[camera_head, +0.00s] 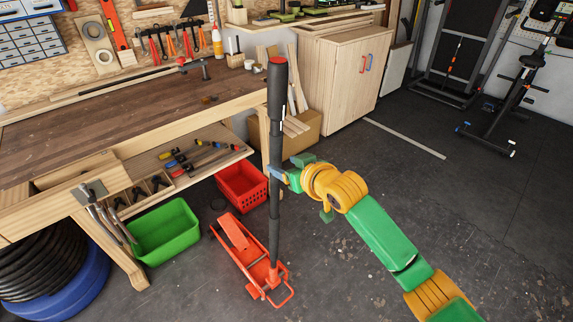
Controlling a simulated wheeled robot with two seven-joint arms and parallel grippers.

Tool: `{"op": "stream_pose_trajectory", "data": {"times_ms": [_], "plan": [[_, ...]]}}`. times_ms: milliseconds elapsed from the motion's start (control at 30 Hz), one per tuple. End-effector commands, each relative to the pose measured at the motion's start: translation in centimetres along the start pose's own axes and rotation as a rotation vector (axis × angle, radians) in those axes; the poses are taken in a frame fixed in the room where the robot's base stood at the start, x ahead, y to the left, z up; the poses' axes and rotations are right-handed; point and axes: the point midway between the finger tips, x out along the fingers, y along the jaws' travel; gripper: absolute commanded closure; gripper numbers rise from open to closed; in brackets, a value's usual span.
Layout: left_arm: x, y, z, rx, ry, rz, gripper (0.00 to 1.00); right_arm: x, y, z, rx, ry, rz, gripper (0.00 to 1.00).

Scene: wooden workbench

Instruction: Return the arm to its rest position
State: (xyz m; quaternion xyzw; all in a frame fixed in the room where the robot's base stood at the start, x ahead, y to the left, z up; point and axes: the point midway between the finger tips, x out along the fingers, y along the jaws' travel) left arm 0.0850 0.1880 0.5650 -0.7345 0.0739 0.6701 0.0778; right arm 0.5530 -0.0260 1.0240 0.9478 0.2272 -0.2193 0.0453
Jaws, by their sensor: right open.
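My right arm comes in from the lower right, green and yellow. My right gripper (277,173) is open at the black upright handle (275,130) of the red floor jack (238,250). Its fingers overlap the handle in the picture; I cannot tell whether they touch it or stand around it. The handle rises nearly straight up from the jack, which rests on the dark floor. My left gripper is not in view.
The wooden workbench (120,118) fills the left, with tools on its lower shelf. A green bin (165,233) and a red crate (242,187) stand below. A wooden cabinet (340,80) is behind. Exercise machines stand at the back right. The floor on the right is mostly clear.

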Motion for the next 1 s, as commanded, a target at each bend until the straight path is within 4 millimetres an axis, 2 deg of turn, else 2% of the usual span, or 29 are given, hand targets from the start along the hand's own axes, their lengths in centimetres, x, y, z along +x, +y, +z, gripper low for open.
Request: {"op": "stream_pose_trajectory", "data": {"times_ms": [133, 500, 567, 633, 667, 767, 800, 867, 900, 967, 1000], "plan": [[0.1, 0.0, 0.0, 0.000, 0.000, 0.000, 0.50, -0.6, 0.0, 0.0, 0.000, 0.000, 0.000, 0.34], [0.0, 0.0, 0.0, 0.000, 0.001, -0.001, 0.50, -0.6, 0.0, 0.0, 0.001, -0.001, 0.000, 0.34], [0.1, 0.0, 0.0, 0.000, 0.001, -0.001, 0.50, -0.3, 0.3, 0.9, 0.010, -0.012, 0.006, 0.34], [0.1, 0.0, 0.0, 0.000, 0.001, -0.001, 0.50, 0.7, 1.3, 4.0, 0.045, -0.056, 0.029, 0.34], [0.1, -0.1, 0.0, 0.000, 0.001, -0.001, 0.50, 1.2, 2.0, 6.3, 0.066, -0.086, 0.045, 0.34], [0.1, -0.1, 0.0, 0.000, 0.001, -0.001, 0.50, 2.2, 3.9, 16.3, 0.133, -0.218, 0.110, 0.34], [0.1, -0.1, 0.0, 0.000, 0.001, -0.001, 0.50, 2.0, 4.3, 20.7, 0.154, -0.277, 0.134, 0.34], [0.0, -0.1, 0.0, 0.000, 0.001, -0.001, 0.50, 1.0, 4.6, 27.1, 0.175, -0.365, 0.165, 0.34], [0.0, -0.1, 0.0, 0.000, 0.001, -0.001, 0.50, 0.0, 4.5, 31.2, 0.185, -0.423, 0.181, 0.34], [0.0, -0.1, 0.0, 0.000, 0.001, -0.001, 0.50, -2.2, 3.9, 37.3, 0.195, -0.515, 0.200, 0.34], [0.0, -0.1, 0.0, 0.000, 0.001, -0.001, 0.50, -4.0, 3.3, 41.2, 0.200, -0.576, 0.209, 0.34]]}}
